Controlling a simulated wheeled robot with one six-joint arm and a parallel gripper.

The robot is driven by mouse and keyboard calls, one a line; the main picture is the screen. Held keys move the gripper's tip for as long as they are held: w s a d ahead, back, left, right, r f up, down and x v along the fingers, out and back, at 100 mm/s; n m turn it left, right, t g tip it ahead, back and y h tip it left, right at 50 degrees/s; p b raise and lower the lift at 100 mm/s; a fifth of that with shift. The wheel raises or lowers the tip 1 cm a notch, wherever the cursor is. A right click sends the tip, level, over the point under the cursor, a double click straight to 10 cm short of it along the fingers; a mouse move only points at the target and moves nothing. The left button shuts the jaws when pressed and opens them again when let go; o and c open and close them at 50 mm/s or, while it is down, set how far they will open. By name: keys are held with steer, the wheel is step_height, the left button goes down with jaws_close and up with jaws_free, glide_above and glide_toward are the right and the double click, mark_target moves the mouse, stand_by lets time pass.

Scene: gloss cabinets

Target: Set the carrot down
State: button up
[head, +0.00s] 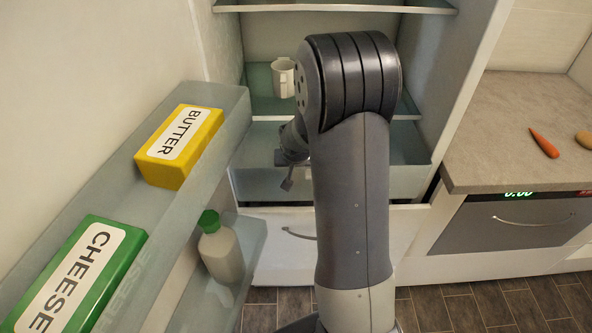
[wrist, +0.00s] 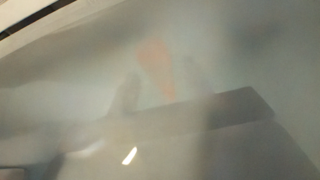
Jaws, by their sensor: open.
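A faint, blurred orange carrot shape (wrist: 157,65) shows in the wrist view, between two dim finger-like shapes. It looks hazy, as if mirrored in or seen through a pale glossy panel; I cannot tell which. My gripper (head: 287,182) is partly hidden by my arm in the head view, low inside the open fridge at the clear drawer (head: 408,178). It is open. No carrot shows at my gripper in the head view. Another orange carrot (head: 544,143) lies on the counter at the right.
A white mug (head: 283,78) stands on the fridge shelf above my gripper. The door bins at left hold a butter box (head: 178,147), a cheese box (head: 75,275) and a green-capped bottle (head: 220,250). A brown potato-like item (head: 585,139) lies on the counter (head: 500,125).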

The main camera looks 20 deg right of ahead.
steer(key=shift+r, duration=0.1)
steer(key=shift+r, duration=0.15)
steer(key=v, duration=1.2)
